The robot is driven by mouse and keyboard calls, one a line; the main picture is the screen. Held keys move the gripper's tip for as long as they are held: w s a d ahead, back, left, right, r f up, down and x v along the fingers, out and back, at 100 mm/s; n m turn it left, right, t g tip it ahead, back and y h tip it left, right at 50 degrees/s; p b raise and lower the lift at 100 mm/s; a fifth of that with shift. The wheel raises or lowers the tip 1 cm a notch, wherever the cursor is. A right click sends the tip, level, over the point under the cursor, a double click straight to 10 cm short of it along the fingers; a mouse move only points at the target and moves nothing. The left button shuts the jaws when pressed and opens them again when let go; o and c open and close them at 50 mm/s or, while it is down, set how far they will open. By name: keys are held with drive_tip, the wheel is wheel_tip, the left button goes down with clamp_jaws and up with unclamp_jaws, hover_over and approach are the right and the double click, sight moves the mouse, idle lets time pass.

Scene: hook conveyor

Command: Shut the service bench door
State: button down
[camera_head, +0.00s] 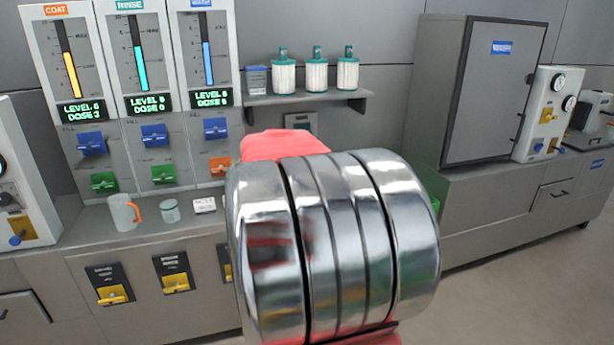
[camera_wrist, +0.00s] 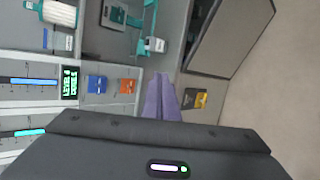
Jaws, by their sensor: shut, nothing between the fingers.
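In the wrist view, which is turned sideways, a grey door panel with dark edges (camera_wrist: 232,38) stands at the upper right. It appears to stand out from the grey bench front (camera_wrist: 158,72), with a dark gap along its side, so it looks open. My gripper (camera_wrist: 163,80) shows as two purple fingers close together, shut and empty. It is to the lower left of the panel in that view, apart from it. In the head view my arm's shiny joint hides my gripper and the bench front behind it.
Yellow-handled panels (camera_head: 112,293) line the left bench front. A mug (camera_head: 123,212) and a small cup (camera_head: 169,210) stand on its top. A large grey cabinet (camera_head: 492,90) stands on the right bench (camera_head: 480,212). Open floor (camera_head: 540,290) lies at the lower right.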

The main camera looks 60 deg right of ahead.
drive_tip(key=a+m+y, duration=0.2)
drive_tip(key=a+m, duration=0.1)
drive_tip(key=a, duration=0.9)
drive_tip(key=s+a+f+m+y, duration=0.2)
drive_tip(key=s+a, duration=0.3)
drive_tip(key=a, duration=0.6)
drive_tip(key=s+a+f+m+y, duration=0.2)
drive_tip(key=s+a, duration=0.4)
drive_tip(key=a, duration=0.6)
drive_tip(key=s+a+f+m+y, duration=0.2)
drive_tip(key=s+a, duration=0.4)
drive_tip(key=a, duration=0.5)
drive_tip(key=shift+s+a+f+g+y, duration=0.15)
drive_tip(key=shift+a+f+g+y, duration=0.2)
drive_tip(key=shift+y, duration=0.45)
drive_tip(key=shift+d, duration=0.1)
